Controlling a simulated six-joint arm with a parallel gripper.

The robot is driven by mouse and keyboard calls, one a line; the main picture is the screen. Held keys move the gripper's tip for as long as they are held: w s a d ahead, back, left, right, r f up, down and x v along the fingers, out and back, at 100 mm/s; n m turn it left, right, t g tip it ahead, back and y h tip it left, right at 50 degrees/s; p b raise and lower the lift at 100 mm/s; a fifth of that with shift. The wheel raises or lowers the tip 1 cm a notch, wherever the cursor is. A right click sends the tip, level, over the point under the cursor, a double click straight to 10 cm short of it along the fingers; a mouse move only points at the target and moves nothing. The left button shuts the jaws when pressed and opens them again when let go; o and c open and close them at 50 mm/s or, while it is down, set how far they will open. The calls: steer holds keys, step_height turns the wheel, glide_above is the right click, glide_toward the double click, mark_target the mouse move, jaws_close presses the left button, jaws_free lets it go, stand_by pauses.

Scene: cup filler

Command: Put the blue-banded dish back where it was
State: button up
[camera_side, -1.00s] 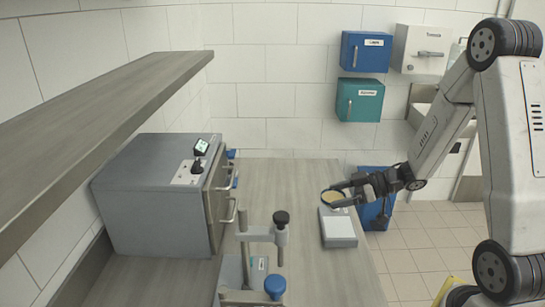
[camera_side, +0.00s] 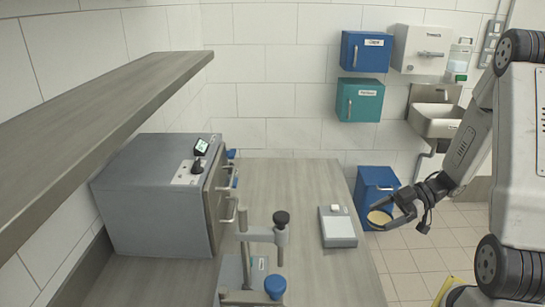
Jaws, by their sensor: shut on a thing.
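A small round dish (camera_side: 378,217) with pale yellow contents shows right of the bench, in front of the blue floor bin. Its band is too small to make out. My gripper (camera_side: 391,213) is shut on the dish and holds it about level, out past the bench's right edge. The fingers cover part of the dish's right side.
The bench (camera_side: 290,190) is clear around its far middle. A grey oven-like box (camera_side: 150,205) stands at left under a shelf (camera_side: 100,130). A stand with a blue knob (camera_side: 275,287) is at the front. A blue bin (camera_side: 376,184) stands beyond the bench edge; a sink (camera_side: 437,122) is behind.

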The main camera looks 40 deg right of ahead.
glide_above(343, 226)
steer(key=s+a, duration=0.2)
steer(key=s, duration=0.3)
step_height(343, 226, down, 4)
steer(key=w+f, duration=0.1)
steer(key=w+d+f, duration=0.1)
steer(key=w+f, duration=0.1)
steer(key=shift+w+d+f, duration=0.1)
steer(key=shift+d+f, duration=0.1)
steer(key=shift+f, duration=0.05)
steer(key=shift+w+d+f, duration=0.15)
steer(key=shift+w+f, duration=0.3)
steer(key=shift+f, duration=0.15)
steer(key=shift+w+d+f, duration=0.15)
steer(key=shift+w+f, duration=0.25)
steer(key=shift+f, duration=0.1)
steer(key=shift+w+f, duration=0.1)
steer(key=shift+f, duration=1.35)
steer(key=shift+f, duration=0.2)
